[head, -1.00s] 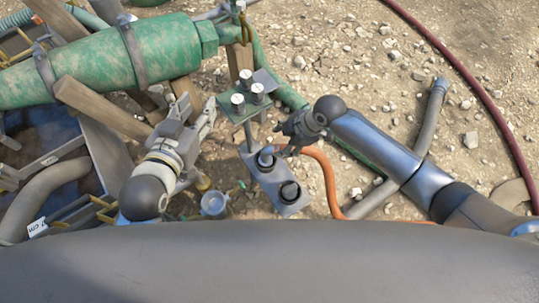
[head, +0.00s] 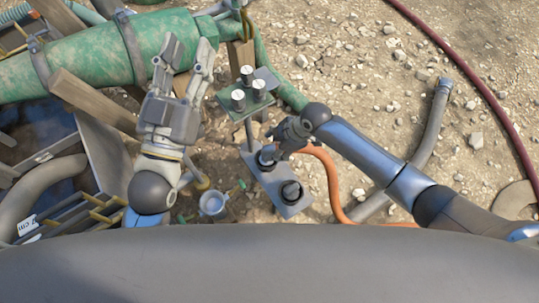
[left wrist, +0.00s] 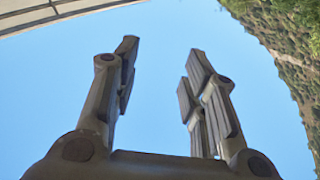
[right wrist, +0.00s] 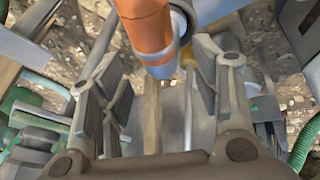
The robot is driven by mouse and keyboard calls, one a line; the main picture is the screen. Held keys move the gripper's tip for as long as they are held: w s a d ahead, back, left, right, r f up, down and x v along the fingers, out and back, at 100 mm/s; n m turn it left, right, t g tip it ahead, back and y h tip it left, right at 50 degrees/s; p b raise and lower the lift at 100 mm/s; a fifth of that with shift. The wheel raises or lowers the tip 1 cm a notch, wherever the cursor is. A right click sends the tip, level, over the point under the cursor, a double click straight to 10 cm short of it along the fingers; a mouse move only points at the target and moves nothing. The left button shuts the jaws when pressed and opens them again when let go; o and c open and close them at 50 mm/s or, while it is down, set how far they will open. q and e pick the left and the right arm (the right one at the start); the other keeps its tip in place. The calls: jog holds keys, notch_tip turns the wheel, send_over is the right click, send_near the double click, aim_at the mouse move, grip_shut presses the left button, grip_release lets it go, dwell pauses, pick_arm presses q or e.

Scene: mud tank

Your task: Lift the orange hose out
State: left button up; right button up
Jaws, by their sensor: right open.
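The orange hose (head: 333,190) rises from the ground and curves toward a grey two-socket holder (head: 285,206) in the head view. In the right wrist view the hose's orange end (right wrist: 145,25) has a grey collar and lies at the top, beyond and between the fingers. My right gripper (head: 276,146) is over the holder's far socket, partly hiding it and the hose end. It is open, with no finger visibly closed on the hose (right wrist: 158,85). My left gripper (head: 187,58) is open and empty beside the green pipe, and its fingers show against sky in the left wrist view (left wrist: 160,65).
A green stand (head: 248,103) with several pale-topped posts is just beyond the holder. A large green pipe (head: 80,65) and wooden beams lie at left, near the tank. A grey hose (head: 432,125) and dark red hose (head: 470,80) lie on open gravel at right.

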jog(key=b+x, duration=0.1)
jog(key=x, duration=0.1)
jog(key=shift+a+f, duration=0.2)
jog(key=shift+f, duration=0.1)
pick_arm(q)
jog(key=s+r+t+h, duration=0.1)
jog(key=s+r+t, duration=0.2)
jog(key=r+t, duration=0.1)
jog(key=shift+s+r, duration=0.2)
jog(key=shift+r, duration=0.5)
jog(key=shift+a, duration=0.1)
pick_arm(e)
grip_shut()
jog(key=shift+w, duration=0.1)
